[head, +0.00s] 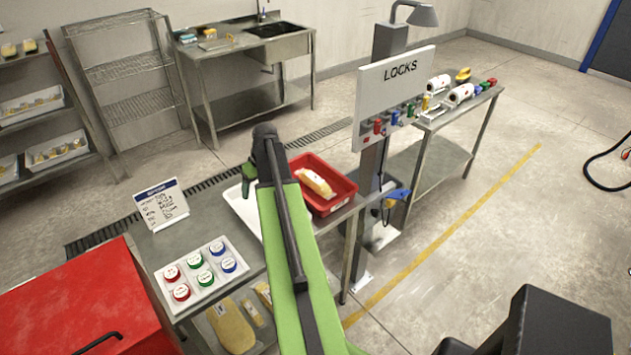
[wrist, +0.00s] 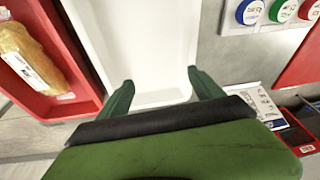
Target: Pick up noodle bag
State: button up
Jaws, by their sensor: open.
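A tan-yellow bag with a white label, apparently the noodle bag (head: 316,182), lies in a red tray (head: 345,199) on the steel table. In the wrist view the bag (wrist: 30,58) is at the left edge, inside the red tray (wrist: 82,80). My gripper (wrist: 158,82) is open, its two green fingers apart with nothing between them. It is over the near end of an empty white tray (wrist: 140,40), beside the red tray and apart from the bag. In the head view my arm hides most of the white tray (head: 236,202) and much of the gripper.
A white holder (head: 206,274) with several red, green and blue round lids stands on the table, left of my arm. A sign card (head: 161,204) stands behind it. A post with a LOCKS board (head: 395,95) rises right of the red tray. More bags (head: 231,325) lie below.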

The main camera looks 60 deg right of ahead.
jog(key=m+t+h, duration=0.1)
jog(key=h, duration=0.1)
send_near(317, 179)
jog(key=b+x, duration=0.5)
jog(key=b, duration=0.1)
jog(key=shift+w+d+f, duration=0.1)
jog(key=shift+w+f, duration=0.1)
jog(key=shift+f, duration=0.1)
jog(key=shift+w+f, duration=0.1)
jog(key=b+x, duration=0.5)
jog(key=shift+f, duration=0.15)
jog(key=shift+r, duration=0.2)
jog(key=shift+c, duration=0.4)
grip_shut()
